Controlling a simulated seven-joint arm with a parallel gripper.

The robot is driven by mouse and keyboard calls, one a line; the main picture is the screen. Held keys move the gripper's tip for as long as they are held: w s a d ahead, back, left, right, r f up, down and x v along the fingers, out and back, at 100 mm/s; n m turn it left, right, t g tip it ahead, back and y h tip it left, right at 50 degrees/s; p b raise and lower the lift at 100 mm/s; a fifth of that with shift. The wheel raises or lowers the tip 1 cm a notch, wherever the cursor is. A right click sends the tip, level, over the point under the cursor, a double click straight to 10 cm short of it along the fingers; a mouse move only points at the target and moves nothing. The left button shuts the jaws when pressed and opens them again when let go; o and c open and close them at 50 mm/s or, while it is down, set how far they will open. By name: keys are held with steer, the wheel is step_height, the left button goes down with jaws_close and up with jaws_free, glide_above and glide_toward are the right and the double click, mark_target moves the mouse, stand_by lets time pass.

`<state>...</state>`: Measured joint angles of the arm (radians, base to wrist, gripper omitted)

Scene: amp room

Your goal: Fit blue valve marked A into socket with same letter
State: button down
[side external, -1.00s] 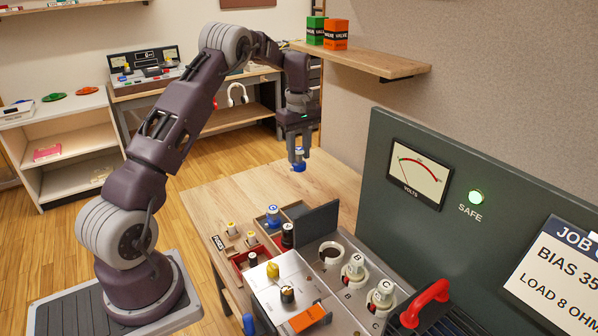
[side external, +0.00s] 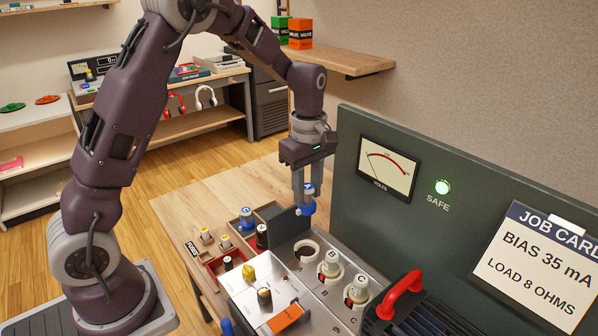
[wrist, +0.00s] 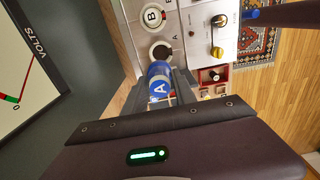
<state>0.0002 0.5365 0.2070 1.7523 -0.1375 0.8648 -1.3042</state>
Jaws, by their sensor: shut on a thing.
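My gripper (side external: 304,196) is shut on the blue valve (side external: 307,205), which hangs upright below the fingers. The wrist view shows a white letter A on the valve (wrist: 158,88). The empty round socket (side external: 306,252) is in the amp's top, below and close to the valve in the side view. In the wrist view the socket (wrist: 160,52), with an A printed beside it, shows as a dark hole just beyond the valve. The valve is apart from it, in the air. Its lower end is partly hidden in the wrist view.
Sockets B (side external: 329,265) and C (side external: 357,290) hold white-topped valves. A dark upright plate (side external: 286,224) stands beside the empty socket. A red handle (side external: 400,294) rises at the amp's right. The green panel (side external: 430,220) stands close behind. Trays with other valves (side external: 246,222) lie at left.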

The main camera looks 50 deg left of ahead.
mark_target(307, 213)
steer(key=f, duration=0.4)
steer(key=shift+s+d+f, duration=0.25)
steer(key=shift+d+f, duration=0.05)
steer(key=shift+f, duration=2.7)
steer(key=shift+f, duration=1.5)
steer(key=c, duration=0.9)
jaws_free()
step_height(307, 213, up, 7)
steer(key=shift+r, duration=0.1)
